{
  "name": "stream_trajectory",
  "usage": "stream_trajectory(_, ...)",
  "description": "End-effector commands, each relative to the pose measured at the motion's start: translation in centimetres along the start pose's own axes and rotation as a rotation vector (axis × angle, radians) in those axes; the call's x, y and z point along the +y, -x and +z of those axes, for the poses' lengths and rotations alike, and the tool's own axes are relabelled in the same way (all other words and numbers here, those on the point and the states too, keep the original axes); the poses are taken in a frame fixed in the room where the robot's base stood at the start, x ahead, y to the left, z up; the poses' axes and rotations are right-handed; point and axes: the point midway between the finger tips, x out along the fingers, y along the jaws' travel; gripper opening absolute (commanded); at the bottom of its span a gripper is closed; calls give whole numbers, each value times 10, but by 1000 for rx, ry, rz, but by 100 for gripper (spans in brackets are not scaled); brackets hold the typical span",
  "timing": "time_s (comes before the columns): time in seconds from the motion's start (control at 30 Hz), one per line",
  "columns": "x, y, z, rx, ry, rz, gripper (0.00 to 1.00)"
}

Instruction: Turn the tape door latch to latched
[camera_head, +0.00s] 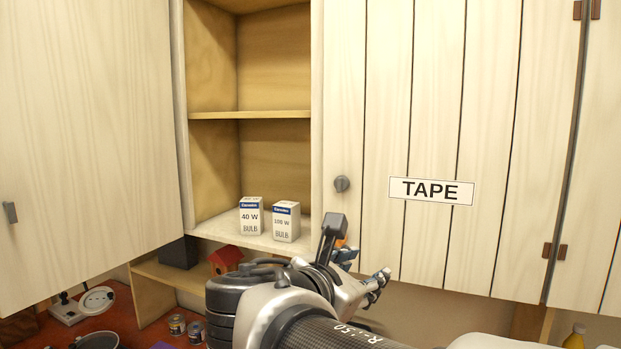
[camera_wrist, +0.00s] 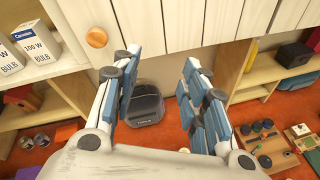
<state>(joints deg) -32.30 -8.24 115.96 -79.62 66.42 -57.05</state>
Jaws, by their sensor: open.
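The tape door (camera_head: 432,235) is a pale plank door with a white "TAPE" label (camera_head: 431,190). It appears shut beside an open cubby. A grey knob-like latch (camera_head: 342,184) sits near its left edge; its exact turn is too small to tell. A round orange wooden knob (camera_wrist: 96,37) is low on the door in the wrist view; only a sliver shows in the head view. My gripper (camera_head: 364,270) is below the latch, near the door's lower edge. In the wrist view my gripper (camera_wrist: 157,75) is open and empty, with its blue-padded fingers apart. The latch is outside that view.
A 40 W bulb box (camera_head: 250,216) and a 100 W bulb box (camera_head: 286,222) stand on the cubby floor, left of my gripper. Another pale door (camera_head: 85,130) with a grey handle (camera_head: 10,212) is at left. An orange workbench with clutter lies below. The door's front looks clear.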

Motion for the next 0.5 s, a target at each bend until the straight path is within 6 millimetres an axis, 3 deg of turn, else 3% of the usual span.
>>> stream_trajectory(0.03, 37, 13, 22, -53, 101, 58, 40)
stream_trajectory(0.1, 73, 26, 39, -129, 217, 121, 40)
stream_trajectory(0.2, 106, 40, 52, -208, 323, 177, 40)
stream_trajectory(0.33, 122, 46, 58, -252, 375, 203, 40)
stream_trajectory(0.5, 126, 28, 62, -255, 378, 200, 40)
